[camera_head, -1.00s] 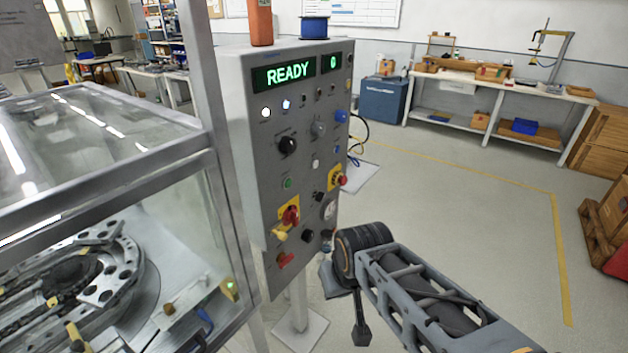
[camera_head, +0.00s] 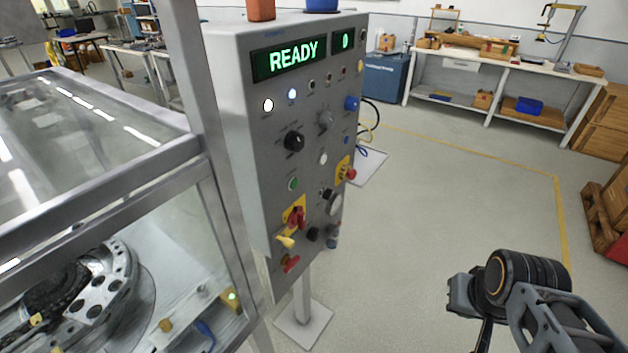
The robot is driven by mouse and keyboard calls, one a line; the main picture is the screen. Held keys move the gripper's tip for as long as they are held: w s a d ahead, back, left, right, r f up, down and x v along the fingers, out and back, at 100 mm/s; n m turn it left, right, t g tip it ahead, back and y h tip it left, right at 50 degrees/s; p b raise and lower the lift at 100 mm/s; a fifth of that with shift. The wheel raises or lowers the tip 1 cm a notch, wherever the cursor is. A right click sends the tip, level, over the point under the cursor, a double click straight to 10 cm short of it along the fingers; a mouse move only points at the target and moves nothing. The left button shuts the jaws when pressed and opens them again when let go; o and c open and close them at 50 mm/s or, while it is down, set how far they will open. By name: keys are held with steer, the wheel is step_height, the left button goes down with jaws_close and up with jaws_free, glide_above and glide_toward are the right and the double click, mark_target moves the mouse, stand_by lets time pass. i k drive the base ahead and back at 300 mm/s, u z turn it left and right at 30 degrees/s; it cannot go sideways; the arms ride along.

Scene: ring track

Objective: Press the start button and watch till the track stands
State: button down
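The grey control panel (camera_head: 270,130) stands on a post left of centre. Its green display (camera_head: 293,59) reads READY, and a small display (camera_head: 348,41) beside it shows 0. A green button (camera_head: 293,184) sits at mid-height on the panel's left side; its label is too small to read. The ring track (camera_head: 95,290) lies inside the clear-walled enclosure at lower left, partly cut off by the frame edge. My gripper (camera_head: 470,310) is at lower right, well apart from the panel; its fingers are mostly hidden or out of frame.
A red emergency-type knob (camera_head: 350,174) and a red-yellow switch (camera_head: 295,217) are also on the panel. The enclosure's metal post (camera_head: 190,80) stands close to its left side. A workbench (camera_head: 500,72) and blue cabinet (camera_head: 379,78) are behind. Floor right of the panel is clear.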

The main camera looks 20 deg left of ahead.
mark_target(293, 184)
steer(key=k, duration=0.85)
steer(key=u, duration=1.5)
steer(key=i, duration=0.5)
